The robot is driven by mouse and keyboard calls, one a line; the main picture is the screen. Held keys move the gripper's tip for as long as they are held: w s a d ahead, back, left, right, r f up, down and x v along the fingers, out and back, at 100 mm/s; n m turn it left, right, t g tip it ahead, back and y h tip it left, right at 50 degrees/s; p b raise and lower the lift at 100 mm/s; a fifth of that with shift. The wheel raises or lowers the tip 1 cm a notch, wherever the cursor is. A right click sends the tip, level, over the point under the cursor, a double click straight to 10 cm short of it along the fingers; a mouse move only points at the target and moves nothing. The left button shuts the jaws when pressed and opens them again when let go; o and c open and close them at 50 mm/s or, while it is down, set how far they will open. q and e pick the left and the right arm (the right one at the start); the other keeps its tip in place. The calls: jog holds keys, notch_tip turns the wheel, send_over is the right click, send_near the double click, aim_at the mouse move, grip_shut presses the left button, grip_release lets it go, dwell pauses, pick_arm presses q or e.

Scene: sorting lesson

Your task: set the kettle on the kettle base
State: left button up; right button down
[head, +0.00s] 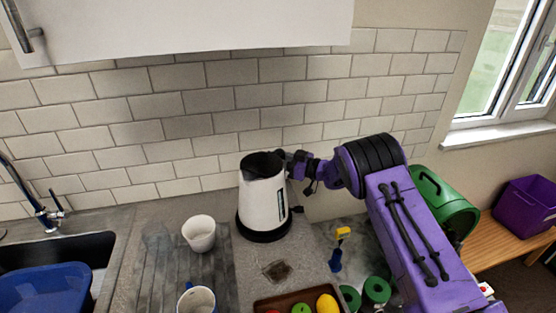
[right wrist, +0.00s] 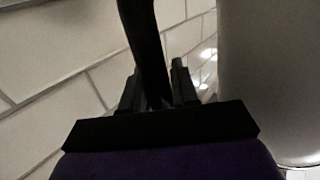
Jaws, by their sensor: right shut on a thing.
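The white kettle (head: 262,197) with a black lid stands upright on the counter near the tiled wall. The black kettle base (head: 264,234) shows as a dark ring directly under it. I cannot tell whether the kettle is fully seated or slightly above the base. My right gripper (head: 291,162) is at the kettle's upper right side, partly hidden behind it. In the right wrist view, the gripper (right wrist: 157,92) is shut on the black kettle handle (right wrist: 146,40), with the white kettle body (right wrist: 268,75) to the right. My left gripper is not in view.
A white cup (head: 199,236) and a mug (head: 196,301) stand left of the kettle. A brown tray (head: 262,305) with coloured items lies in front. A sink (head: 85,247) with a blue tub (head: 40,290) is at left. A green container (head: 445,205) is beyond my right arm.

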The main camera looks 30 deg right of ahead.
jog(key=shift+f+b, duration=0.45)
dwell(0.3)
jog(key=c, duration=1.1)
grip_release()
jog(key=shift+r, duration=0.1)
jog(key=shift+s+f, duration=0.2)
jog(key=shift+f, duration=0.05)
jog(key=shift+p+v, duration=1.35)
jog(key=shift+v, duration=4.1)
